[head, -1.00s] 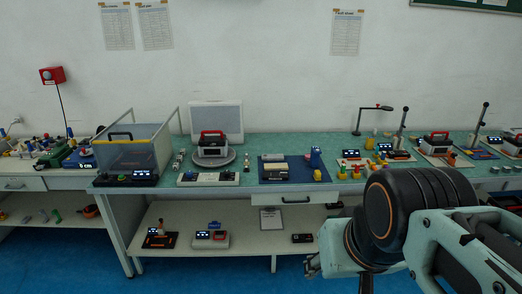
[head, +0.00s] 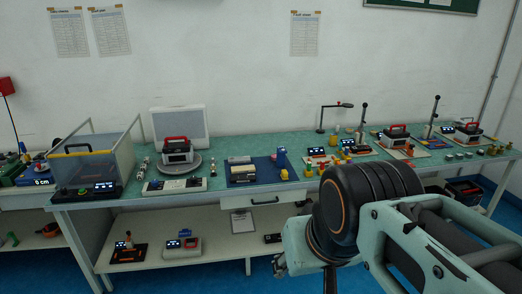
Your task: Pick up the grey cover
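I cannot tell for sure which thing is the grey cover. A pale grey upright panel (head: 192,124) leans at the back of the green workbench (head: 222,148). On a blue mat (head: 266,164) lie a small grey-beige block (head: 242,173) and a light flat piece (head: 239,160), too small to make out. My gripper (head: 280,266) shows only in part at the lower middle, in front of the bench and low against the shelf. My arm hides most of it, and its fingers cannot be read. Nothing is seen held.
A clear-walled box (head: 92,167) with a black handle stands at the bench's left end. A red-handled device (head: 176,151) sits on a round grey plate (head: 184,167). More red-handled devices and thin posts stand at the right. A lower shelf (head: 205,252) holds small devices.

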